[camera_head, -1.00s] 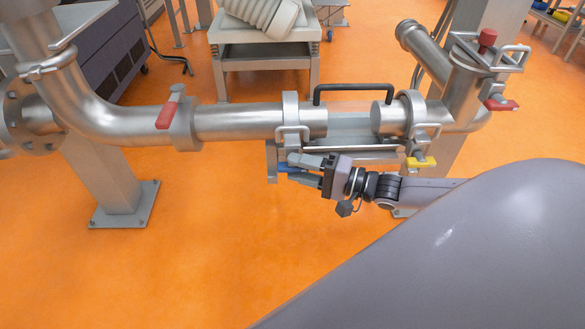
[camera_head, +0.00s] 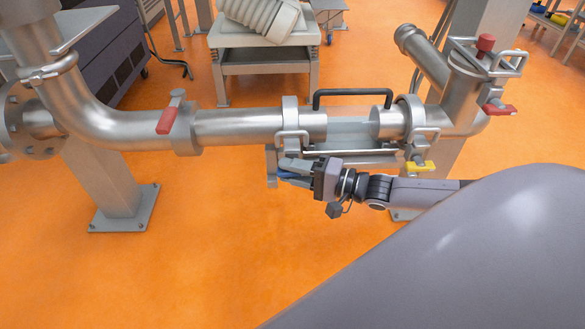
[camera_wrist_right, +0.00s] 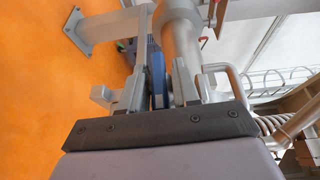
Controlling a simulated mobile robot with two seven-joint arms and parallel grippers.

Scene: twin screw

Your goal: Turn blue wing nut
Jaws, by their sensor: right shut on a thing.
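The blue wing nut (camera_head: 284,172) sits below the left clamp of the pipe gap, mostly hidden between my fingers. In the right wrist view the blue wing nut (camera_wrist_right: 155,65) stands upright between the two fingers. My right gripper (camera_head: 289,172) is shut on it, coming in from the right; its grey fingers (camera_wrist_right: 157,88) flank the nut in the wrist view. A yellow wing nut (camera_head: 420,165) sits below the right clamp, apart from the gripper. My left gripper is not in view.
The steel pipe (camera_head: 240,125) runs across with a gap bridged by a black handle (camera_head: 353,91). Red valve levers (camera_head: 167,120) sit on the pipework. Support legs (camera_head: 113,185) stand on the orange floor, which is open in front.

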